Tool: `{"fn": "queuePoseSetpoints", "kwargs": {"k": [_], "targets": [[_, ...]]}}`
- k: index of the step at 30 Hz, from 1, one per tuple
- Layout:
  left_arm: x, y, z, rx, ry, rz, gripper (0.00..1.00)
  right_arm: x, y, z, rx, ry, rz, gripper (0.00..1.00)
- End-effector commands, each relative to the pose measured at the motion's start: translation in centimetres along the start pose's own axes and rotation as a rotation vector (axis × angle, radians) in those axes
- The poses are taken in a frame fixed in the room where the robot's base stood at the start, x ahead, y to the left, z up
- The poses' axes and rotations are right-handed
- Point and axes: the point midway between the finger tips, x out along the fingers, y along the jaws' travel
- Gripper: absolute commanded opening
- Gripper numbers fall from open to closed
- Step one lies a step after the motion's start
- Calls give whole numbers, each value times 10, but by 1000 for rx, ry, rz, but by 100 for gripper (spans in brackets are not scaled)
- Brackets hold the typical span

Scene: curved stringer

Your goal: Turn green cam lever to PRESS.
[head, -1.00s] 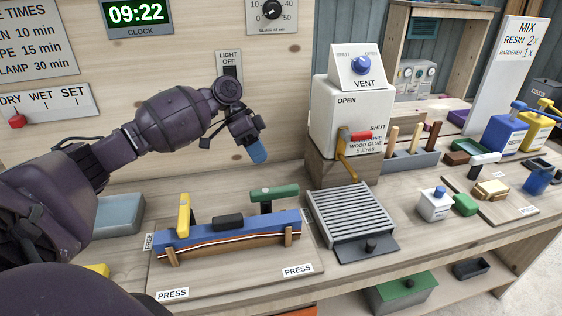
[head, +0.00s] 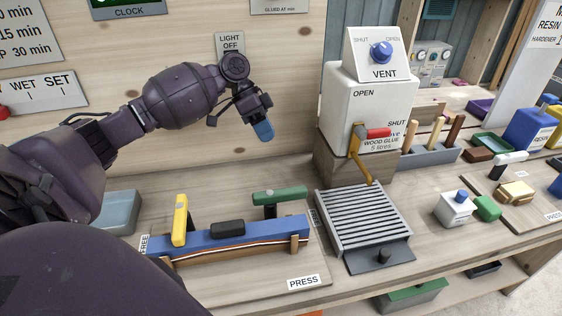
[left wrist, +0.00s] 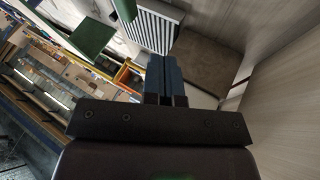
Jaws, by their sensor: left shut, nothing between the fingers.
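The green cam lever (head: 280,195) stands at the right end of the blue clamp bar (head: 205,241), its handle lying roughly level and pointing right. The yellow cam lever (head: 180,220) at the left end points away from me. My left gripper (head: 264,131) is shut and empty, in the air above and behind the green lever, apart from it. Its blue fingertips also show in the left wrist view (left wrist: 164,78). My right gripper is not in view.
A slatted grey tray (head: 362,219) lies right of the clamp. Behind it a white wood glue dispenser (head: 362,105) with a red-handled tap stands on a wooden block. A light switch plate (head: 229,45) is on the wall behind my left gripper. A black block (head: 227,228) sits mid-bar.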

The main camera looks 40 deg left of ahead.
Motion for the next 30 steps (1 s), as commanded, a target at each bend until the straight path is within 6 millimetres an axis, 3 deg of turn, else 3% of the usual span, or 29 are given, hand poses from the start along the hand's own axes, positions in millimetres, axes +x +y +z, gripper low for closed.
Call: {"fn": "queuePoseSetpoints", "kwargs": {"k": [18,24,30], "targets": [[99,0,0,0,-1,4,0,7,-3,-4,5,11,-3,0],[108,24,0,3,-1,1,0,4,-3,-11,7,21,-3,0],[115,35,0,0,0,1,0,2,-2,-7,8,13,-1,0]]}}
